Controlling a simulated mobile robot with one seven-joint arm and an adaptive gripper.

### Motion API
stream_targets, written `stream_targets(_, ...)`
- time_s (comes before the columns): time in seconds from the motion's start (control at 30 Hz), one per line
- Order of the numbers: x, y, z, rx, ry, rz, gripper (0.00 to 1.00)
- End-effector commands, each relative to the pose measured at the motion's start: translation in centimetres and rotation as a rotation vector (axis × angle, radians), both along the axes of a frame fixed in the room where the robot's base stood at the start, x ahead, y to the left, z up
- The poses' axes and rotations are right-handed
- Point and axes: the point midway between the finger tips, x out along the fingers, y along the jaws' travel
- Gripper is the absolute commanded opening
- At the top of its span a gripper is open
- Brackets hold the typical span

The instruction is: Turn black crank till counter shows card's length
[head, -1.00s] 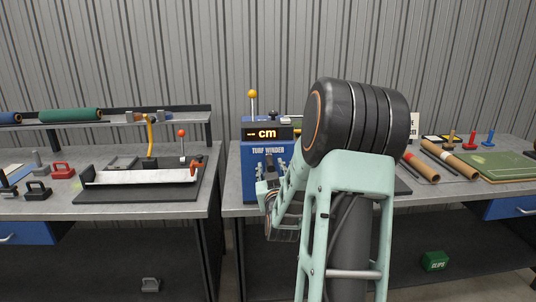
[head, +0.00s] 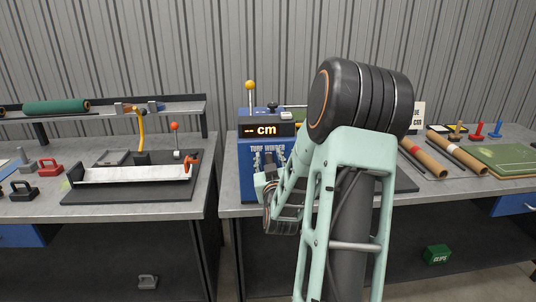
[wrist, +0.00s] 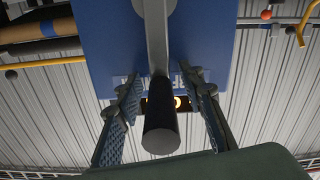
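The blue turf winder (head: 246,152) stands on the right bench, with its counter (head: 264,130) on top reading "-- cm". My gripper (head: 268,158) is in front of the winder in the head view. In the wrist view the black crank handle (wrist: 161,128) points toward the camera from a grey crank arm (wrist: 156,35). My gripper (wrist: 165,115) is open there, with one finger on each side of the handle and visible gaps between. A white card (head: 418,115) stands behind my arm; its text is mostly hidden, with "cm" at its edge.
My arm hides part of the winder and bench. Brown rolls (head: 424,158), coloured pegs (head: 477,130) and a green turf piece (head: 508,158) lie on the right bench. A gap separates the benches.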

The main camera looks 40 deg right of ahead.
Motion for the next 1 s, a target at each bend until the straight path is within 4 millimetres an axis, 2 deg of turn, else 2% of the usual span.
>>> stream_targets(0.37, -0.06, 0.04, -0.03, 0.0, 0.0, 0.0, 0.35)
stream_targets(0.67, -0.05, 0.04, -0.02, 0.0, 0.0, 0.0, 0.02)
stream_targets(1.0, -0.08, -0.03, -0.01, 0.0, 0.0, -0.001, 0.0)
